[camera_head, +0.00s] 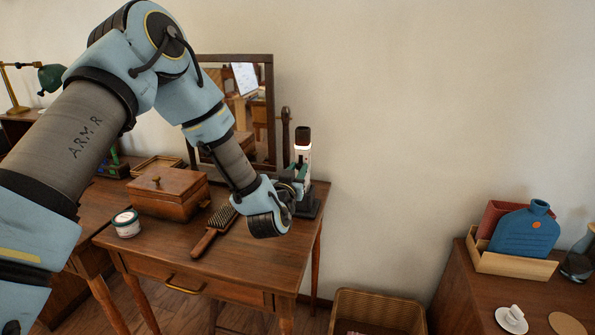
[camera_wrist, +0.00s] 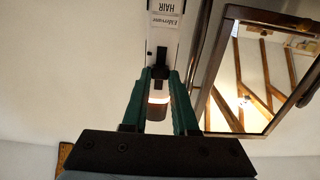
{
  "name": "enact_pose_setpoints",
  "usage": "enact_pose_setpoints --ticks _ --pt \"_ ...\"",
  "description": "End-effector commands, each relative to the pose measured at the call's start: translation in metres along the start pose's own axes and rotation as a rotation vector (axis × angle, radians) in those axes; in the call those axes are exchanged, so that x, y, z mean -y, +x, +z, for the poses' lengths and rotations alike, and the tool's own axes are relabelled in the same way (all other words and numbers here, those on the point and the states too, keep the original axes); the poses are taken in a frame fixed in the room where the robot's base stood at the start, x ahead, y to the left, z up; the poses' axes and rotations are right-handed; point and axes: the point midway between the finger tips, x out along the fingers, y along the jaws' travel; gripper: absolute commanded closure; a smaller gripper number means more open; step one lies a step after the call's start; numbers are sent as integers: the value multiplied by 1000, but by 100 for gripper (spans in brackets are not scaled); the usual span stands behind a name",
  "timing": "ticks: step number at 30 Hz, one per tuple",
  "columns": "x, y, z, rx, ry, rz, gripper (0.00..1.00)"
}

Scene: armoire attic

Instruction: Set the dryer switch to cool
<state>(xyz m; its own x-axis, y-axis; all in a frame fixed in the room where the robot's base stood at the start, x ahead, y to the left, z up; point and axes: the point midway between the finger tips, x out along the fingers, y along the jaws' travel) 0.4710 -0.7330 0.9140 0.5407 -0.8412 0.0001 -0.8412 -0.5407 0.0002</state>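The hair dryer (camera_head: 303,157) stands upright at the right end of the wooden table, white with a dark end on top and a glowing ring beneath it. In the wrist view its labelled white body (camera_wrist: 163,35) shows above, and its dark end (camera_wrist: 156,112) shows between my fingers. A black part (camera_wrist: 160,67), maybe the switch, lies between the fingertips; its setting cannot be read. My gripper (camera_wrist: 161,75) has its two green fingers apart, one on each side of this part. Contact cannot be told. In the head view my gripper (camera_head: 296,183) is at the dryer's lower body, partly hidden by my wrist.
A framed mirror (camera_head: 262,110) stands close behind; it also shows in the wrist view (camera_wrist: 255,75). On the table (camera_head: 255,262) are a wooden box (camera_head: 168,194), a hairbrush (camera_head: 214,230) and a jar (camera_head: 127,223). A wicker basket (camera_head: 375,310) stands on the floor to the right.

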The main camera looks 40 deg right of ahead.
Motion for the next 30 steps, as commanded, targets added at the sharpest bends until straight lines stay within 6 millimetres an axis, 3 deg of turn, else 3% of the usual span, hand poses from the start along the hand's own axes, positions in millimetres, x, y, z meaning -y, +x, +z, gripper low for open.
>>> enact_pose_setpoints --ticks 1,8,17,20,30 --pt "0 0 0 0 0 0 67" --pt "0 0 0 0 0 0 43" --pt "0 -4 1 1 0 1 43" --pt "-1 -14 2 1 1 2 43" --pt "0 -79 3 1 1 2 43"
